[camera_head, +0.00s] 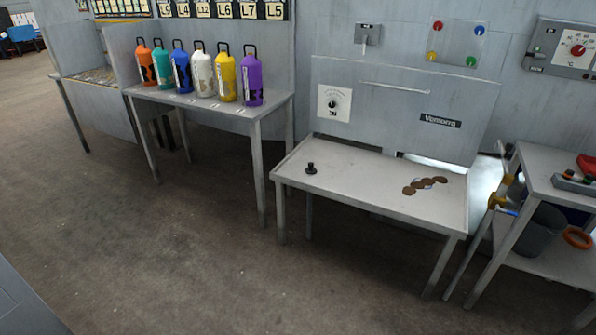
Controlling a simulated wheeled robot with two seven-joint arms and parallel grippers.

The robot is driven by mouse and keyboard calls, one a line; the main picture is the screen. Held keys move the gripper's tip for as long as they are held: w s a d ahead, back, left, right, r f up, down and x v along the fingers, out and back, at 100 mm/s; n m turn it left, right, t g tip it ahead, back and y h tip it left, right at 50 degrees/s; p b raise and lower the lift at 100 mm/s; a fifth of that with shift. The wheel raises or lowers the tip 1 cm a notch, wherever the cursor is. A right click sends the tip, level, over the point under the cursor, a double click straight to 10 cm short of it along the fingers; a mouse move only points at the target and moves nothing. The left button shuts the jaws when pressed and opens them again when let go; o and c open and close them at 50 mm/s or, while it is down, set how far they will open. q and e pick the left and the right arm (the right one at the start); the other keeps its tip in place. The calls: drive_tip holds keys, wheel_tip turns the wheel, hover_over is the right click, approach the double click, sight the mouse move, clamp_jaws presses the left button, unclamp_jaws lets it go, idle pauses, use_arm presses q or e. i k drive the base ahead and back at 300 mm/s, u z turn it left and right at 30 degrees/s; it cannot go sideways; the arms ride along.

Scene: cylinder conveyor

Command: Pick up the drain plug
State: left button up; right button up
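A small black object that looks like the drain plug (311,168) stands on the left part of a light metal table (345,180). It is upright and nothing touches it. Neither of my grippers shows in the head view, so I cannot see whether they are open or shut.
Brown round pieces (424,186) lie at the table's right. A panel with a dial (333,103) rises behind it. Several coloured bottles (201,75) stand on a table to the left. A shelf with a grey bucket (540,232) stands at right. The front floor (190,250) is clear.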

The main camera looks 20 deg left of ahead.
sight(310, 170)
drive_tip(key=u, duration=0.9)
drive_tip(key=i, duration=1)
drive_tip(key=u, duration=0.7)
drive_tip(key=i, duration=1.5)
drive_tip(key=z, duration=1.2)
drive_tip(key=i, duration=0.55)
drive_tip(key=z, duration=0.5)
